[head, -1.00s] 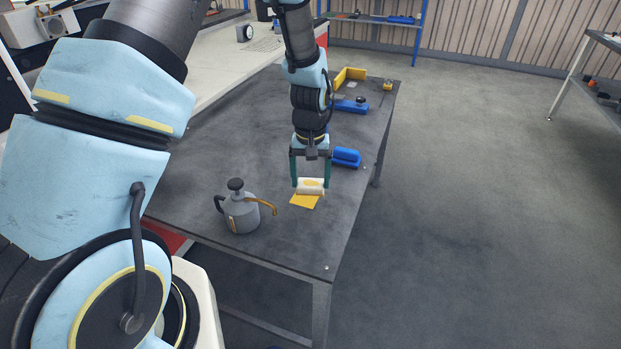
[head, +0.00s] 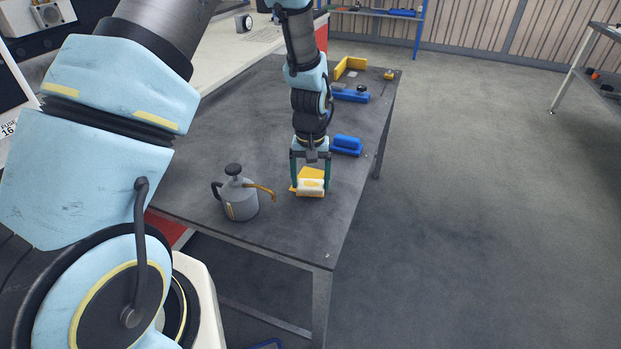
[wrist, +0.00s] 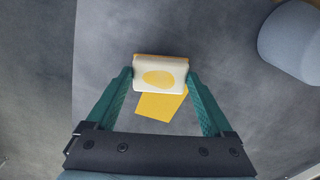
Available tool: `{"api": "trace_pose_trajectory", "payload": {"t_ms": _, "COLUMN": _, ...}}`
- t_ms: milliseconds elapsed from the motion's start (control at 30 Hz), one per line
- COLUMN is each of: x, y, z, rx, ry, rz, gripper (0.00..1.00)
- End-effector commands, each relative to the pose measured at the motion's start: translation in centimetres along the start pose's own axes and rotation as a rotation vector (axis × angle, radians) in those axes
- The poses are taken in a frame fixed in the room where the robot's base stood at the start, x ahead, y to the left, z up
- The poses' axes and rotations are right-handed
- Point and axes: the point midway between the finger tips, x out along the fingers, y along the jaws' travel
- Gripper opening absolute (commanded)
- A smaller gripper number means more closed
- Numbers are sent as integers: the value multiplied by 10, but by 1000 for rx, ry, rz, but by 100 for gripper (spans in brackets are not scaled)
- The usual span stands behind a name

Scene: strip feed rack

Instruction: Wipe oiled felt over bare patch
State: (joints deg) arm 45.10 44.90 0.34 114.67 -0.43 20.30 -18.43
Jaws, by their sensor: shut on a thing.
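My gripper (head: 310,187) points down and is shut on a cream felt pad (head: 318,190), its fingers on the pad's two ends. The pad has a yellow oval stain on its face, clear in the wrist view (wrist: 160,78). A flat yellow sheet (head: 312,173) lies on the dark table just behind the pad and partly behind the fingers. It also shows in the wrist view (wrist: 158,106), partly covered by the pad. I cannot tell whether the pad touches the table. A small pale patch (head: 352,74) shows at the table's far end.
A grey oil can (head: 240,200) with an orange spout stands left of my gripper. A blue block (head: 347,145) lies behind it. Farther back are a blue tool (head: 351,95), a yellow angle piece (head: 350,65) and a small yellow item (head: 389,75). The table's middle left is clear.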

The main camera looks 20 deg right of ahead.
Motion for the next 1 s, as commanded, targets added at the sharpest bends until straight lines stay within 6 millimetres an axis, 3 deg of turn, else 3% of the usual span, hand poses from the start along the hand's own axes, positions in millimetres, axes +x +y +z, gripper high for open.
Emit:
{"api": "trace_pose_trajectory", "payload": {"t_ms": 933, "x": 12, "y": 0, "z": 0, "rx": 0, "ry": 1, "rz": 0, "gripper": 34}}
{"api": "trace_pose_trajectory", "payload": {"t_ms": 967, "x": 12, "y": 0, "z": 0, "rx": 0, "ry": 1, "rz": 0, "gripper": 87}}
{"api": "trace_pose_trajectory", "payload": {"t_ms": 1000, "x": 12, "y": 0, "z": 0, "rx": 0, "ry": 1, "rz": 0, "gripper": 92}}
